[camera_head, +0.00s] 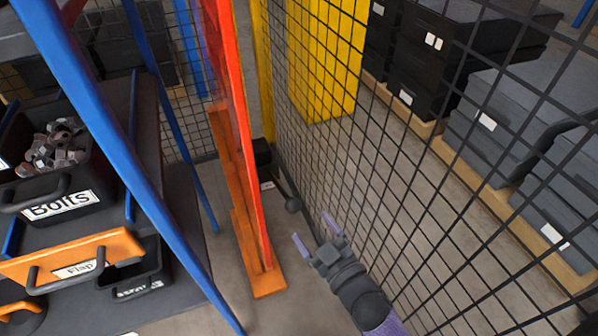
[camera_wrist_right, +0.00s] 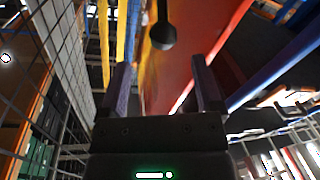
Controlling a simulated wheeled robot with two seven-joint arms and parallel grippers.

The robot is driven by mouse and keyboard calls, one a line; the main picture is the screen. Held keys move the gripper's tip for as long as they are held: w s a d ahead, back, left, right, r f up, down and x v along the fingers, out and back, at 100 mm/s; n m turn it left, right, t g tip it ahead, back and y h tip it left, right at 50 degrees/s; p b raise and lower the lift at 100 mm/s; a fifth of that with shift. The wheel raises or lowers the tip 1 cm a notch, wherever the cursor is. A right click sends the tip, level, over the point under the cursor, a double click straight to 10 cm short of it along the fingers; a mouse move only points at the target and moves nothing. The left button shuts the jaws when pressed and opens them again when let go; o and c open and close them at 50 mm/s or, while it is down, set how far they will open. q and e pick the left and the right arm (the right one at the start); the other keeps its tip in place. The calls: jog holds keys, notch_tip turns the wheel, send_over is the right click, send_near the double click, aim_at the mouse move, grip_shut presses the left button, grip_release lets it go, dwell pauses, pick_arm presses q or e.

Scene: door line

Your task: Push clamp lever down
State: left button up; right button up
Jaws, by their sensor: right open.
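The clamp lever (camera_head: 292,204) is a thin dark rod ending in a round black knob, low beside the mesh fence. It slants down towards me from a black block (camera_head: 262,153) behind the orange frame. The knob (camera_wrist_right: 163,37) also shows in the right wrist view, ahead of the fingers and between their lines. My right gripper (camera_head: 314,232) is open and empty, just nearer to me than the knob. Its two purple-grey fingers (camera_wrist_right: 161,82) stand wide apart, and no contact with the knob shows. My left gripper is not in view.
A black mesh fence (camera_head: 345,160) runs close along the right of my right arm. A red-orange upright panel on an orange base (camera_head: 262,278) stands to the left. A blue-framed rack with a Bolts bin (camera_head: 62,205) is at left. Dark crates on pallets lie behind the mesh.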

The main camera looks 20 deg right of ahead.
aim_at(289, 200)
jog(key=w+b, duration=0.1)
jog(key=w, duration=0.1)
jog(key=w+a+b, duration=0.1)
jog(key=w, duration=0.2)
jog(key=w+a+b, duration=0.1)
jog(key=w, duration=0.2)
jog(key=shift+w+a, duration=0.1)
jog(key=shift+w, duration=0.35)
jog(key=c, duration=0.9)
grip_shut()
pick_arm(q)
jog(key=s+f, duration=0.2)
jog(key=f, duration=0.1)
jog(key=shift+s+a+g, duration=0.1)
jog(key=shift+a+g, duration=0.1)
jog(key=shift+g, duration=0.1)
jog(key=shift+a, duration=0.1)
